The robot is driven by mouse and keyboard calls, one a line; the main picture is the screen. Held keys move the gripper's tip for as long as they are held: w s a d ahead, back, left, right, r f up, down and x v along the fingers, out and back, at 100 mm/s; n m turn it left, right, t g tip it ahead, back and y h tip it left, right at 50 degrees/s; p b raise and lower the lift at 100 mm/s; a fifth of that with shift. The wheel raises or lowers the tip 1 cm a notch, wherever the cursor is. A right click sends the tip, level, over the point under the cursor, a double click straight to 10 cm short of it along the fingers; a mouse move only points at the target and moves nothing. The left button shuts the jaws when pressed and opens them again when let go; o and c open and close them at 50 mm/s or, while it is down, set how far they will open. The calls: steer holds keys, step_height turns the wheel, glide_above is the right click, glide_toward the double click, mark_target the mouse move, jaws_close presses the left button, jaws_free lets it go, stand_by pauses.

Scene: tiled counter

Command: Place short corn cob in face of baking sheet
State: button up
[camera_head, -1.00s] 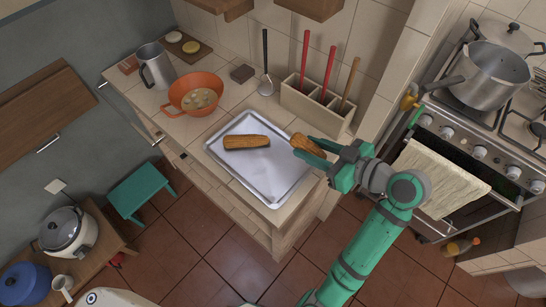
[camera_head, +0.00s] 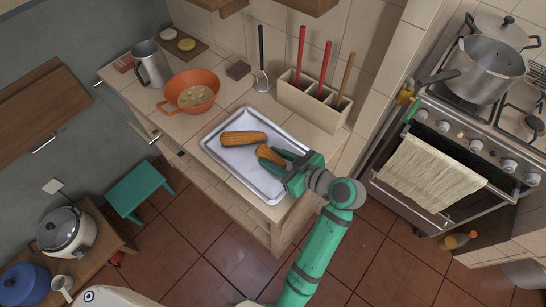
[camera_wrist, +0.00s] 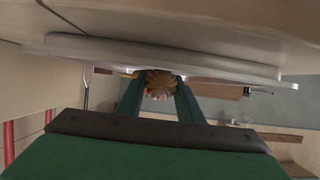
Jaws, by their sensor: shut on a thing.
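The baking sheet (camera_head: 235,172) lies on the tiled counter; its edge also shows in the wrist view (camera_wrist: 200,68). A longer corn cob (camera_head: 243,138) rests on the sheet toward its back. The short corn cob (camera_head: 268,155) is between the fingers of my gripper (camera_head: 283,160), over the sheet in front of the longer cob. In the wrist view the short cob (camera_wrist: 161,84) shows end-on between the two green fingers (camera_wrist: 160,92), close to the sheet. I cannot tell whether it touches the sheet.
An orange colander (camera_head: 192,91) and a metal jug (camera_head: 151,64) stand at the counter's left. A utensil holder (camera_head: 310,103) with several handles is behind the sheet at the right. The stove (camera_head: 470,125) is farther right. The sheet's front left is clear.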

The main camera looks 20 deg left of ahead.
steer(key=shift+f, duration=0.25)
steer(key=o, duration=1.1)
steer(key=shift+o, duration=0.2)
steer(key=shift+r, duration=0.1)
steer(key=shift+d+r, duration=0.15)
steer(key=shift+d, duration=0.05)
steer(key=v, duration=1.1)
steer(key=shift+s+d+r, duration=0.15)
steer(key=shift+s+d, duration=0.1)
